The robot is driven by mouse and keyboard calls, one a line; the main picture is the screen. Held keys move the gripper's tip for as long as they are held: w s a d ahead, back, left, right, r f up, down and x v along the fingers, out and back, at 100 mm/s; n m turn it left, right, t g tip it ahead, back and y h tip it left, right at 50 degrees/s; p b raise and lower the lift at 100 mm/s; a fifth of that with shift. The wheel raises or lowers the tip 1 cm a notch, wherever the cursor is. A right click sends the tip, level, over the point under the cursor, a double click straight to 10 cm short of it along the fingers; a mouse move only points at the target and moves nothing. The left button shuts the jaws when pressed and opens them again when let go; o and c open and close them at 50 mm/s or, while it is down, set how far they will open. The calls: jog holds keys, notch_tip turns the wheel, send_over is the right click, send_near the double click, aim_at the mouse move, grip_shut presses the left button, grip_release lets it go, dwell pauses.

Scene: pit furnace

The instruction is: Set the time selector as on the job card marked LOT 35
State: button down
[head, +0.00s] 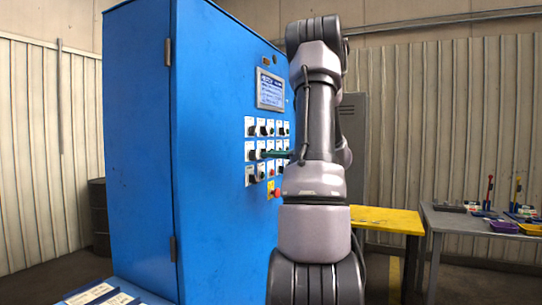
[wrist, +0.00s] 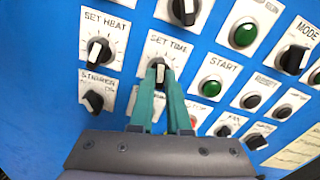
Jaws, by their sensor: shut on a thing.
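The time selector (wrist: 160,71) is a black knob with a white pointer bar on a white plate marked SET TIME (wrist: 157,44). The bar points nearly straight up the plate. My gripper (wrist: 160,84) has two teal fingers, shut on the knob from either side. In the head view my gripper (head: 278,154) reaches the switch panel, mostly hidden behind my arm. White cards (head: 90,294) lie at the lower left of the head view; their writing is too small to read, so I cannot tell which is LOT 35.
The SET HEAT knob (wrist: 97,49) and a lower knob (wrist: 94,101) are close on the left. The green START button (wrist: 211,87) is close on the right. A lit screen (head: 270,90) is above the panel. A yellow table (head: 385,218) and grey bench (head: 455,222) stand right.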

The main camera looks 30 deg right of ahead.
jog(key=shift+m, duration=4.3)
jog(key=c, duration=0.9)
grip_release()
jog(key=v, duration=1.1)
